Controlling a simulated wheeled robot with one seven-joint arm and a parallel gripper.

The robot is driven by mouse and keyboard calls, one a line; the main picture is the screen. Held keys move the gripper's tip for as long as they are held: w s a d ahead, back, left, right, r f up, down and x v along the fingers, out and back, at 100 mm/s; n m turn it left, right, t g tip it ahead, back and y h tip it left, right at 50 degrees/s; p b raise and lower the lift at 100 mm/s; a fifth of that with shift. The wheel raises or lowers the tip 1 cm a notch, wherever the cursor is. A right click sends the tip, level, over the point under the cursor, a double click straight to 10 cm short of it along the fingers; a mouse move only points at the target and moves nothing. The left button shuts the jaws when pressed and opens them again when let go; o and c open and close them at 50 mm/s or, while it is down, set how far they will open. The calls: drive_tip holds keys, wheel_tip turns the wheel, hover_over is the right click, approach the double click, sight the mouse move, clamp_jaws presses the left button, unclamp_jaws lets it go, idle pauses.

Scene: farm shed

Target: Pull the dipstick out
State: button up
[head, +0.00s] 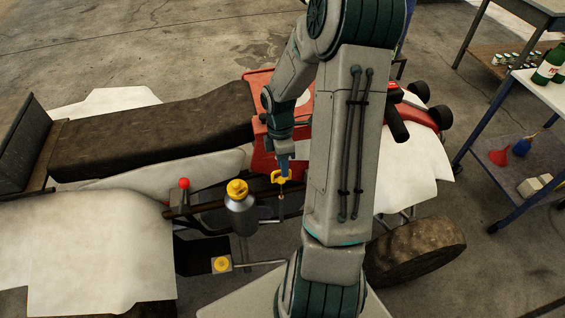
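The dipstick has a yellow handle (281,179) and a thin shaft below it, near the middle of the head view. It stands about upright beside the red bodywork of the vehicle. My gripper (285,168) points down with its tip at the yellow handle, overlapping it in the picture. The fingers are small here, and I cannot tell whether they are closed on the handle. The lower end of the shaft meets the dark engine area, and I cannot tell how deep it sits.
A grey bottle-shaped part with a yellow cap (237,188) and a red-knobbed lever (184,184) stand left of the dipstick. A lower yellow cap (221,264) is nearby. White covers (90,250) drape the vehicle. A bench with bottles (545,85) is at right.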

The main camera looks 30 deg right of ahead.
wheel_tip(320, 180, up, 14)
drive_tip(key=w, duration=0.2)
drive_tip(key=shift+w+d+f, duration=0.25)
drive_tip(key=shift+w+d, duration=0.05)
idle(0.6)
drive_tip(key=s+a+r+m+t, duration=0.2)
drive_tip(key=s+a+r+m, duration=0.1)
drive_tip(key=s+a+m, duration=0.3)
drive_tip(key=s+a+r+m+t, duration=0.3)
drive_tip(key=s+a+r+m, duration=0.1)
drive_tip(key=s+a+m, duration=0.3)
drive_tip(key=shift+s+a+m+h, duration=0.3)
drive_tip(key=shift+s+m, duration=0.7)
drive_tip(key=shift+s, duration=0.05)
drive_tip(key=shift+d+r, duration=0.1)
drive_tip(key=shift+r, duration=0.05)
